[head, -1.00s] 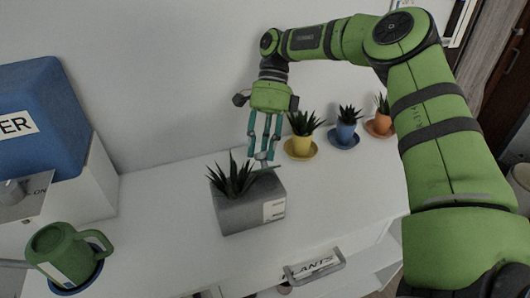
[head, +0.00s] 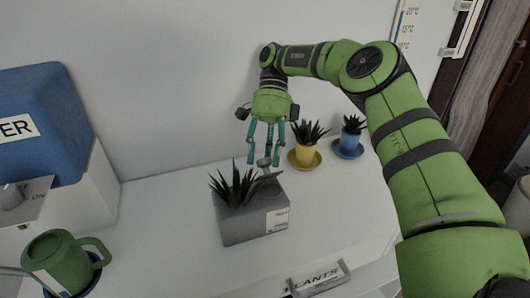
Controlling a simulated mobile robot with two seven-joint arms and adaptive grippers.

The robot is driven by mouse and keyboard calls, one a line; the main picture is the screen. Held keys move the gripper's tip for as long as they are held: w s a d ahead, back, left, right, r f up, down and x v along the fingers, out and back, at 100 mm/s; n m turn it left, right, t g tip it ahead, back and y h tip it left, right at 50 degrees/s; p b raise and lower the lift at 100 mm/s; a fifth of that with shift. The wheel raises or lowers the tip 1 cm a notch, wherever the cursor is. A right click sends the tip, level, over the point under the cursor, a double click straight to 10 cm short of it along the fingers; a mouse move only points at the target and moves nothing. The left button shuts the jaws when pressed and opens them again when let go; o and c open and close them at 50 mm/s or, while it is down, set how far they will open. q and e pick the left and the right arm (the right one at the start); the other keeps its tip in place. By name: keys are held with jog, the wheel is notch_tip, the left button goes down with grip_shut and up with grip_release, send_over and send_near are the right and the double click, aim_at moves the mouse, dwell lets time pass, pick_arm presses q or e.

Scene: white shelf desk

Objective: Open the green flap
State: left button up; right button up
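No green flap can be made out for certain in the head view. My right gripper (head: 264,163) points down at the back edge of the grey planter (head: 255,228), which holds a spiky green plant (head: 235,188). Its teal fingers are spread apart. A small grey-green piece (head: 268,174) shows between and just below the fingertips, at the planter's back right corner. I cannot tell whether the fingers touch it. My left gripper is not in view.
A yellow pot (head: 306,154) and a blue pot (head: 350,142) stand behind on the right. A drawer handle labelled PLANTS (head: 318,280) is at the front.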

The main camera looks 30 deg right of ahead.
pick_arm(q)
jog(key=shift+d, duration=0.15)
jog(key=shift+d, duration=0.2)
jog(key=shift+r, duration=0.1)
pick_arm(e)
jog(key=shift+r, duration=0.1)
